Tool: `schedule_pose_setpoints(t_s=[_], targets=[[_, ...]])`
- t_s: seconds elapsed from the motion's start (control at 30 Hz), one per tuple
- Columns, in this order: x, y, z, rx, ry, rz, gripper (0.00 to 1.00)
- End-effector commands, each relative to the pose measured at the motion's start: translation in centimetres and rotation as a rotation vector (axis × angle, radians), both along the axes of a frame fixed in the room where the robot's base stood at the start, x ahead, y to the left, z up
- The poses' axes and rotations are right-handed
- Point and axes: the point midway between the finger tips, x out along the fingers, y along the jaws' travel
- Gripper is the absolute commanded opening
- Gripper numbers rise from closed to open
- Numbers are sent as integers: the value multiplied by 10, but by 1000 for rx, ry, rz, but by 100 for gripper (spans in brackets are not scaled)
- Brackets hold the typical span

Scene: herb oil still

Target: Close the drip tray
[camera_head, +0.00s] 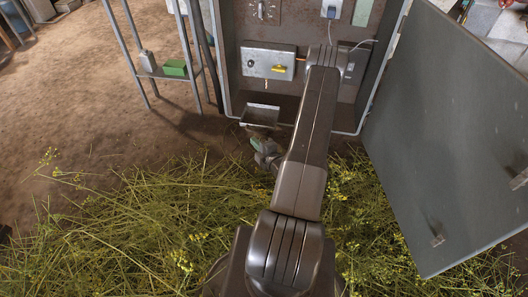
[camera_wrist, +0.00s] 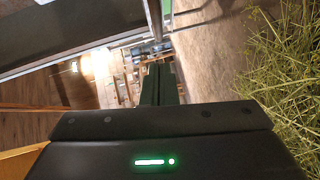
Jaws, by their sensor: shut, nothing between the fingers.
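The drip tray (camera_head: 260,116) is a small, shallow grey metal tray. It sticks out from the lower front of the open cabinet (camera_head: 232,95), so it stands pulled out. My gripper (camera_head: 268,155) is just below and in front of the tray in the head view, low over the cut herbs. Whether it touches the tray I cannot tell. My arm hides the part of the cabinet right of the tray. In the wrist view the dark fingers (camera_wrist: 160,84) are together with nothing between them. I cannot pick out the tray for sure in the wrist view.
A large grey door (camera_head: 450,140) stands open on the right. A metal rack (camera_head: 130,50) with a green box (camera_head: 175,68) stands at left. Cut herbs (camera_head: 130,235) cover the ground in front. Bare floor (camera_head: 80,120) is free at left.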

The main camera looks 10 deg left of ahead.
Motion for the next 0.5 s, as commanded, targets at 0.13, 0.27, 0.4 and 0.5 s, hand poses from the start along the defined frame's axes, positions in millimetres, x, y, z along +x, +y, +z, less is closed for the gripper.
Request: schedule_pose_setpoints(t_s=[0.13, 0.27, 0.4, 0.5], targets=[[23, -1, -5, 0, -4, -1, 0], [34, -1, -7, -1, -2, 0, 0], [39, -1, -8, 0, 0, 0, 0], [39, -1, -8, 0, 0, 0, 0]])
